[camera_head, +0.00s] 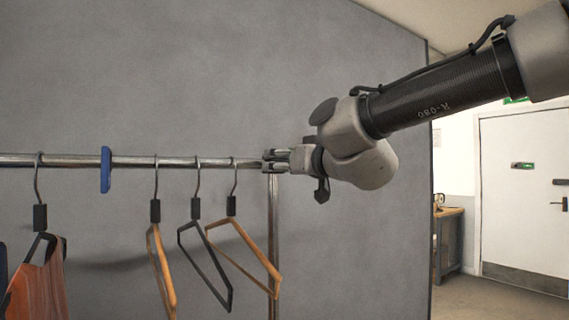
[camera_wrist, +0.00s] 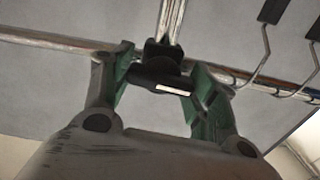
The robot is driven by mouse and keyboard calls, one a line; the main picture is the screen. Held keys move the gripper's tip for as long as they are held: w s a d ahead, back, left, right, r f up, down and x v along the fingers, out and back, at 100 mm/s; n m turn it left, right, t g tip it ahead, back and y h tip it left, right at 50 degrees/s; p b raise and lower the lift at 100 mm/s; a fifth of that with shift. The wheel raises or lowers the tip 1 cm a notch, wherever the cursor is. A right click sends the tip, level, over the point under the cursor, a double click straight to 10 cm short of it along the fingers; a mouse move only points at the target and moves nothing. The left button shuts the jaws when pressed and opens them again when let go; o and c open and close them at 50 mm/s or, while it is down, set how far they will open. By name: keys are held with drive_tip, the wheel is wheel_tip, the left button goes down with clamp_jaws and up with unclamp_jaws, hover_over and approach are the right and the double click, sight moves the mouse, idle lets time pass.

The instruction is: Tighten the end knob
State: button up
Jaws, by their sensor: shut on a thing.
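The end knob (camera_wrist: 158,72) is black with a small white mark, at the junction of the chrome rail (camera_head: 75,160) and the upright post (camera_head: 273,235). In the wrist view, my gripper (camera_wrist: 163,65) has its green-lined fingers on either side of the knob, shut on it. In the head view, my gripper (camera_head: 272,161) reaches in from the right to the rail's right end, and its fingers hide the knob there. How far the knob is turned cannot be told.
Several hangers hang from the rail, the nearest a wooden one (camera_head: 245,248) just left of my gripper. A blue divider (camera_head: 105,170) sits on the rail. A grey wall panel (camera_head: 330,60) stands behind. A door (camera_head: 525,195) and a small cabinet (camera_head: 448,243) are far right.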

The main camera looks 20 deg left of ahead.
drive_tip(key=m, duration=0.4)
drive_tip(key=shift+w, duration=0.1)
drive_tip(key=m, duration=0.4)
drive_tip(key=shift+d+f+m, duration=0.1)
drive_tip(key=shift+f+m, duration=0.05)
drive_tip(key=shift+m, duration=0.25)
drive_tip(key=m, duration=0.4)
drive_tip(key=shift+f+m, duration=0.15)
drive_tip(key=shift+m, duration=1.95)
drive_tip(key=o, duration=1)
drive_tip(key=shift+o, duration=0.2)
drive_tip(key=shift+d, duration=0.1)
